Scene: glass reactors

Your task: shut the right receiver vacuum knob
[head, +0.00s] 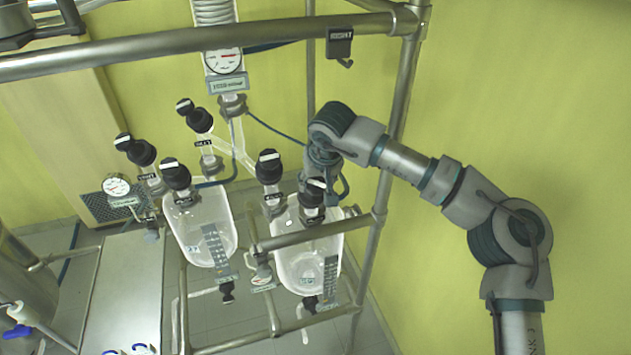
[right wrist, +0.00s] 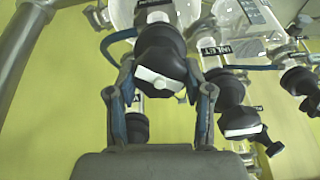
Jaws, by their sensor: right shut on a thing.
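The knob in my right gripper is black with a white bar across its face (right wrist: 160,72). It sits above the right glass receiver (head: 296,262); in the head view this knob (head: 316,186) is the nearer of two there. My right gripper (head: 322,182) reaches it from behind and to the right. In the right wrist view its two fingers stand on either side of the knob, shut on it. The white bar lies slightly tilted in that view. The finger contacts are partly hidden in the head view. My left gripper is not in view.
A second black knob (head: 268,165) stands close to the left. Another (head: 175,172) tops the left receiver (head: 205,235). More knobs and a gauge (head: 116,187) are farther left. Metal frame tubes (head: 385,180) run beside my right arm. Free room lies right, before the yellow wall.

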